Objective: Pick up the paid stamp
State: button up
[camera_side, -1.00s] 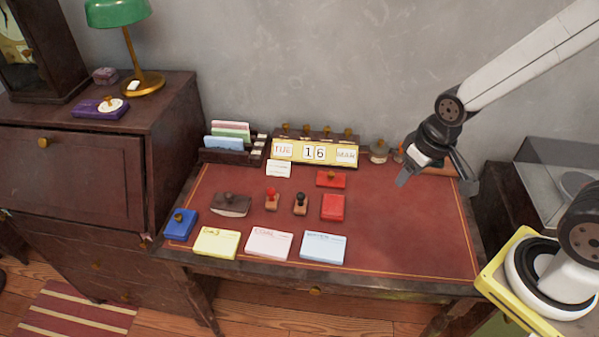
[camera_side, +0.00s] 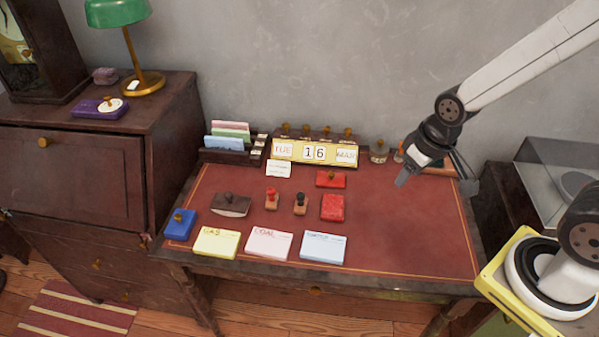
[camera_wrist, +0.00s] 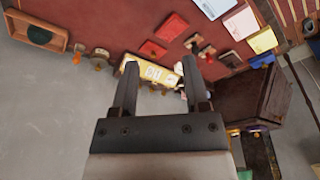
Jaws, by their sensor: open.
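Two small wooden stamps stand upright on the red desk top, one with a red handle (camera_side: 272,199) and one with a black handle (camera_side: 300,204). I cannot read which one is the paid stamp. Red ink pads lie nearby, a closed-looking one (camera_side: 333,208) to the right and one with a knob (camera_side: 331,179) behind. My gripper (camera_side: 436,182) is open and empty above the right back of the desk, well right of the stamps. In the wrist view my gripper (camera_wrist: 159,66) shows both fingers apart, with the small stamps (camera_wrist: 192,43) beyond them.
A yellow calendar (camera_side: 314,152) stands at the back, with a card rack (camera_side: 231,147) to its left. Yellow (camera_side: 216,243), pink (camera_side: 268,244) and blue (camera_side: 323,247) card stacks line the front. A dark blotter (camera_side: 231,205) and blue pad (camera_side: 180,224) lie left.

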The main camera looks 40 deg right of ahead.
dwell(0.3)
jog(key=shift+o, duration=1.2)
jog(key=n+g+y, duration=0.1)
jog(key=n+g, duration=0.1)
jog(key=n, duration=1.4)
send_over(272, 188)
jog(key=f, duration=1.4)
jog(key=shift+s+d, duration=0.1)
jog(key=shift+d, duration=0.25)
jog(key=shift+a+f, duration=0.15)
jog(key=shift+f, duration=1.15)
